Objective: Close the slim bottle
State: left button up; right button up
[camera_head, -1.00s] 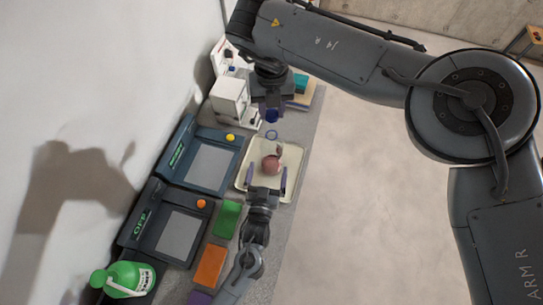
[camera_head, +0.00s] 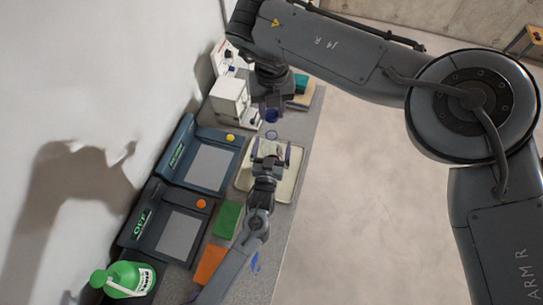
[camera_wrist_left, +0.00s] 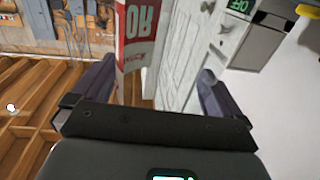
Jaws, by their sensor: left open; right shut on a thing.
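A red-and-white lettered thing, apparently the slim bottle (camera_wrist_left: 133,40), shows between the open fingers of my left gripper in the left wrist view (camera_wrist_left: 150,85). In the head view my left gripper (camera_head: 270,152) is over the cream tray (camera_head: 285,187) and hides most of the bottle. I cannot tell whether the fingers touch it. My right gripper (camera_head: 271,112) points down just beyond the left one and is shut on a small dark-blue thing (camera_head: 271,116), perhaps the cap. It is apart from the bottle in the picture. The bottle's mouth is not clear.
Two dark devices with screens (camera_head: 210,166) (camera_head: 180,235) stand left of the tray. A white machine (camera_head: 230,98) stands beyond. Green (camera_head: 227,220) and orange (camera_head: 209,265) blocks lie nearer. A green jug (camera_head: 130,277) is at lower left. The floor at right is clear.

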pick_arm(q)
jog(key=c, duration=1.4)
pick_arm(e)
jog(key=shift+w+f, duration=0.1)
jog(key=shift+f, duration=2.35)
jog(key=shift+f, duration=0.1)
jog(key=shift+f, duration=0.8)
jog(key=shift+f, duration=0.6)
